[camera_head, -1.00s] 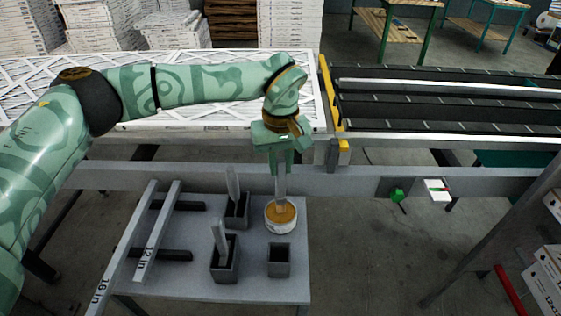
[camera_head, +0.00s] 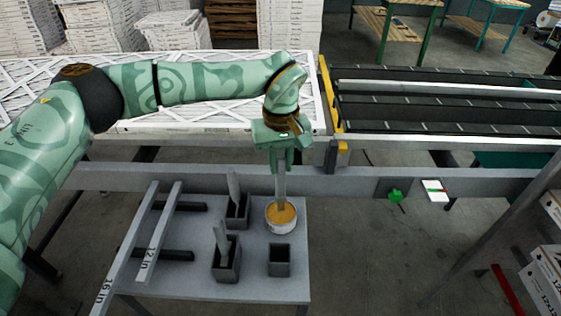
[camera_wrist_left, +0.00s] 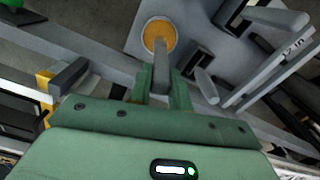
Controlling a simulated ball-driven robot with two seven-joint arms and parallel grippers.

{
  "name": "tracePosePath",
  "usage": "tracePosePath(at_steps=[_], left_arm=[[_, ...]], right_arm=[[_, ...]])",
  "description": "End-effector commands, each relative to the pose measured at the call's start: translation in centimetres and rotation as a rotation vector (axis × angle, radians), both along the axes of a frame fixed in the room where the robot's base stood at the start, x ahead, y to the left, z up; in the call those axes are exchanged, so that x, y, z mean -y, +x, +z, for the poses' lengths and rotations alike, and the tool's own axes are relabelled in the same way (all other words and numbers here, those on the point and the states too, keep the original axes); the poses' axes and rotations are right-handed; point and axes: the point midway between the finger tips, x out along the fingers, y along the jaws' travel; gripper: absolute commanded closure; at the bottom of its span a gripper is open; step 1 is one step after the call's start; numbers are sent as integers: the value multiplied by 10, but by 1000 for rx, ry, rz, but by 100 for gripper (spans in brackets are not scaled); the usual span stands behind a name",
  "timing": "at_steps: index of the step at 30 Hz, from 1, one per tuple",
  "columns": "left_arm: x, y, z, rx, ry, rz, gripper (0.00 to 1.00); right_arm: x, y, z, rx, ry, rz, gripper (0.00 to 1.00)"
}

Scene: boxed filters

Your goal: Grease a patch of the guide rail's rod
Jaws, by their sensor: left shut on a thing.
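My left gripper (camera_head: 280,158) is shut on a flat grey paddle (camera_head: 281,186) that points down. The paddle's lower end is at the yellow-orange grease in a round white tin (camera_head: 282,227); I cannot tell how deep it is in. The wrist view also shows my left gripper (camera_wrist_left: 160,88), the paddle (camera_wrist_left: 161,58) and the tin (camera_wrist_left: 147,31). A long pale rail (camera_head: 440,87) runs along the conveyor at the right; I cannot tell if it is the guide rail's rod. My right gripper is not in view.
The tin stands on a grey table (camera_head: 180,284). Two dark holders (camera_head: 227,272) with grey paddles upright in them stand left of it, and an empty square holder (camera_head: 279,270) in front. Two labelled bars (camera_head: 157,235) lie at the left. A frame beam (camera_head: 340,181) runs behind.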

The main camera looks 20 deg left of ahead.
Motion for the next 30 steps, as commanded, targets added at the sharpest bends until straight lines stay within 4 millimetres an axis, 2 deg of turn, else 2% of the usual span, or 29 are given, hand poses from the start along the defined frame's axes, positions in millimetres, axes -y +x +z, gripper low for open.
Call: tracePosePath(at_steps=[1, 15, 30], left_arm=[[0, 0, 11, 4, 0, 0, 100], [0, 0, 56, 4, -1, 2, 100], [0, 1, 57, 2, -1, 1, 100]], right_arm=[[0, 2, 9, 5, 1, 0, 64], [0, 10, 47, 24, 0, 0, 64], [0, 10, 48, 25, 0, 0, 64]])
